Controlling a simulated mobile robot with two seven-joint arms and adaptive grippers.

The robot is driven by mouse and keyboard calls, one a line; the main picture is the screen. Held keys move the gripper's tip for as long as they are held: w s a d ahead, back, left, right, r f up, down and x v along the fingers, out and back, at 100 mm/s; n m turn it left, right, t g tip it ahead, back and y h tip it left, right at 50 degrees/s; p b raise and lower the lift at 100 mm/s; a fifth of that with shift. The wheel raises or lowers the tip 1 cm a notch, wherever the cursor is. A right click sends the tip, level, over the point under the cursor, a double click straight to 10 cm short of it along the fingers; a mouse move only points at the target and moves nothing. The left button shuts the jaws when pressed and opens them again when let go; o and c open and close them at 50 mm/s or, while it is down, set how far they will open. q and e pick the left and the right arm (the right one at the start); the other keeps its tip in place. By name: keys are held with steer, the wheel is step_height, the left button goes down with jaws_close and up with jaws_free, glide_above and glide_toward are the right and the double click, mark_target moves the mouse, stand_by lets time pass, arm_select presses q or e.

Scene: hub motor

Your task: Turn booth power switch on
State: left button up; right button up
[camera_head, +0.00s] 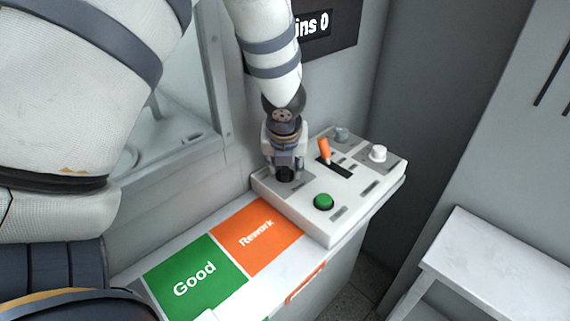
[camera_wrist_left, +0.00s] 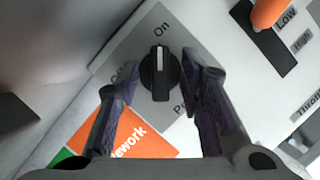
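The booth power switch is a black rotary knob (camera_wrist_left: 160,74) on a grey label plate (camera_wrist_left: 122,48) of the white control panel (camera_head: 345,195). Its white pointer mark faces up toward the word "On" in the left wrist view. The "Off" label is partly hidden behind a finger. My left gripper (camera_head: 285,172) points down over the panel's left corner and hides the knob in the head view. In the left wrist view its fingers (camera_wrist_left: 161,82) stand open on either side of the knob, close to it; contact is unclear. My right gripper is not in view.
The panel also carries an orange lever (camera_head: 324,149), a green button (camera_head: 323,202), a white knob (camera_head: 378,153) and a grey knob (camera_head: 341,134). A green "Good" area (camera_head: 195,280) and an orange "Rework" area (camera_head: 258,237) lie left of it. A white table (camera_head: 500,255) stands right.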

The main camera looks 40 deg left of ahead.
arm_select(q)
steer(key=shift+r, duration=0.15)
steer(key=v, duration=1.1)
steer(key=shift+s+d+r, duration=0.15)
steer(key=shift+d+r, duration=0.05)
steer(key=shift+r, duration=0.1)
